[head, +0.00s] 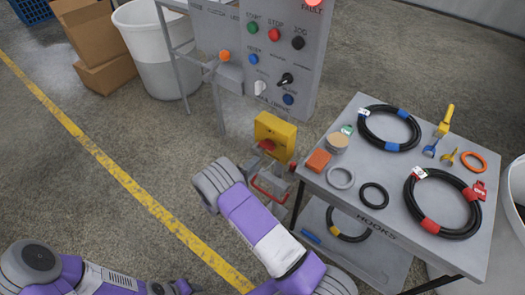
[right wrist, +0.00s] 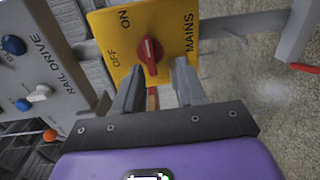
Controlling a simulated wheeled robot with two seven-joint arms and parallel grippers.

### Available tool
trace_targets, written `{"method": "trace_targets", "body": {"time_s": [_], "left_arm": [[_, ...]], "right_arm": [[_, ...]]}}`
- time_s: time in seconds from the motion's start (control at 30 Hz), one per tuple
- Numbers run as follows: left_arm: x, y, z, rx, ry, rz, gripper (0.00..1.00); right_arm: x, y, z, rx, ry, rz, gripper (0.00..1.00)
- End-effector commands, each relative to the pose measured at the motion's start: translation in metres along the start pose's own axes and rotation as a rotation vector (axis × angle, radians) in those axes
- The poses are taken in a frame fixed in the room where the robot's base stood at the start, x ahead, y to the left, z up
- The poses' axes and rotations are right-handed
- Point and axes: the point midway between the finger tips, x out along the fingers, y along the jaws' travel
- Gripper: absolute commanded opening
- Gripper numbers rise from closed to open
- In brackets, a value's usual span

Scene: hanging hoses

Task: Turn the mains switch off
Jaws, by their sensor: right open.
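The mains switch is a yellow box (head: 275,138) with a red knob (head: 267,146), left of the table in the head view. In the right wrist view the yellow plate (right wrist: 180,18) reads ON, OFF and MAINS. The red knob (right wrist: 149,52) has its handle upright in that picture, its upper end nearer ON than OFF. My right gripper (right wrist: 157,72) is open, its two fingers either side of the knob's lower end. Contact is not clear. In the head view my right wrist partly hides the gripper.
A grey control panel (head: 240,45) with buttons stands behind the switch. The table (head: 325,200) at right holds black hoses (head: 390,128), rings and small tools. A red bar (head: 268,190) is below the switch. A white bin (head: 155,50) and cardboard boxes (head: 95,40) stand back left.

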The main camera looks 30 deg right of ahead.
Motion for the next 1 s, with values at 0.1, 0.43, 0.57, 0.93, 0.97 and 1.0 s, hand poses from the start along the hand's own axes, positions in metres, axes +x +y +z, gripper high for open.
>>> {"method": "trace_targets", "body": {"time_s": [0.1,0.43,0.57,0.93,0.97,1.0], "left_arm": [[0.001,0.0,0.0,0.0,0.0,0.0,0.43],[0.006,-0.002,0.0,0.0,0.0,0.0,0.43],[0.007,-0.003,0.0,0.0,0.0,0.0,0.43],[0.008,-0.003,0.0,0.0,0.0,0.0,0.43],[0.008,-0.003,0.0,0.0,0.0,0.0,0.43],[0.008,-0.003,0.0,0.0,0.0,0.0,0.43]], "right_arm": [[0.003,0.013,-0.011,0.036,0.034,0.061,0.4],[0.052,0.017,-0.013,0.038,0.032,0.063,0.4],[0.066,0.017,-0.013,0.037,0.033,0.062,0.4],[0.073,0.018,-0.014,0.035,0.035,0.061,0.4],[0.073,0.018,-0.014,0.035,0.035,0.061,0.37],[0.073,0.018,-0.014,0.035,0.034,0.06,0.31]]}}
